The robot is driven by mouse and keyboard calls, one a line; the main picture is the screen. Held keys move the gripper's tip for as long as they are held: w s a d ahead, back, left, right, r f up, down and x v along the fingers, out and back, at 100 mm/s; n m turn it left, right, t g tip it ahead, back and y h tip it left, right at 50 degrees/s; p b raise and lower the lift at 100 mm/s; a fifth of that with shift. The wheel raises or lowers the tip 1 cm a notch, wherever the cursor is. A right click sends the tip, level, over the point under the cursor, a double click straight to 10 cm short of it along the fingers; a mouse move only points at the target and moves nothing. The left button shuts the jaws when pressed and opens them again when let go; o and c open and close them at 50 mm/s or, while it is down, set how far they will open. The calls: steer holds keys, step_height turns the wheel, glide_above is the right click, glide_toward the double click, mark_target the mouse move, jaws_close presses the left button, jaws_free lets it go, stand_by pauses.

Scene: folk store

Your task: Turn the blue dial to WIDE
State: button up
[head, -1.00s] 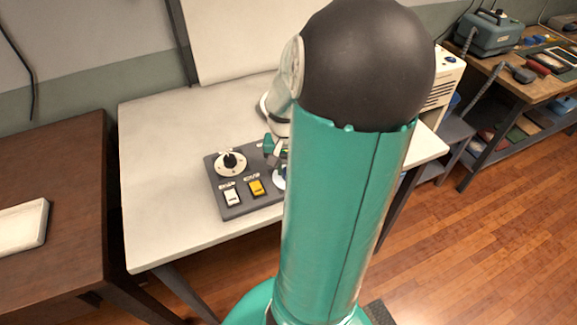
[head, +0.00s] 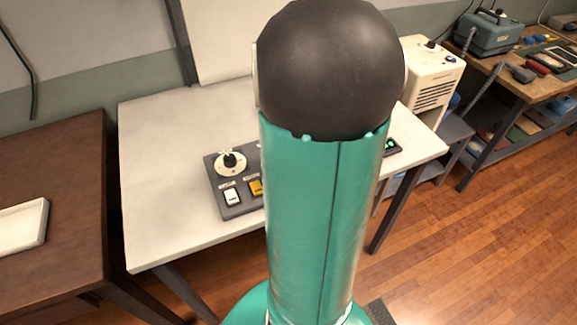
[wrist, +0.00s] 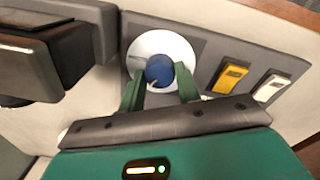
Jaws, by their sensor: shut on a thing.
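The blue dial (wrist: 159,70) sits on a round white plate (wrist: 182,48) on a grey control panel (wrist: 210,55), seen in the wrist view. My gripper (wrist: 160,83) has its two green fingers on either side of the dial, shut on it. A small mark shows on the dial, but I cannot read the WIDE label or tell the setting. In the head view my arm hides the blue dial, my gripper and the right part of the panel (head: 218,197).
The panel also carries a black knob on a white plate (head: 231,163), a white switch (head: 232,197) and a yellow switch (head: 256,187). It lies on a pale table (head: 160,190). A beige vented box (head: 431,75) stands behind.

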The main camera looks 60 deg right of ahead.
steer(key=n, duration=0.6)
steer(key=shift+s, duration=0.1)
stand_by(0.4)
steer(key=shift+f, duration=0.1)
steer(key=o, duration=1)
steer(key=shift+r, duration=0.2)
steer(key=r, duration=1.3)
steer(key=shift+s+a+r, duration=0.1)
steer(key=shift+a+r, duration=0.15)
steer(key=shift+a, duration=0.05)
